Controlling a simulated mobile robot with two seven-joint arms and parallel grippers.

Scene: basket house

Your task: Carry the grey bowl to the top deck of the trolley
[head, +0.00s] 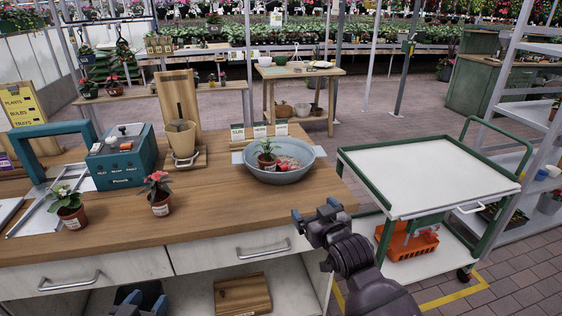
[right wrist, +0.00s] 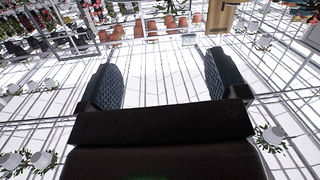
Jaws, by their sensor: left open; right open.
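The grey bowl (head: 282,178) stands upright on the wooden workbench near its right end. A small potted plant (head: 266,157) and some reddish items are in it. The trolley (head: 430,175), green-framed with a bare white top deck, stands right of the bench. My right gripper (head: 315,210) is open near the bench's front right edge, in front of the bowl and apart from it. The right wrist view shows its two fingers (right wrist: 163,82) apart with nothing between them. My left gripper (head: 140,298) is open and low at the bottom edge, in front of the bench, partly cut off.
An orange basket (head: 408,242) sits on the trolley's lower deck. Metal shelving (head: 510,75) stands right of the trolley.

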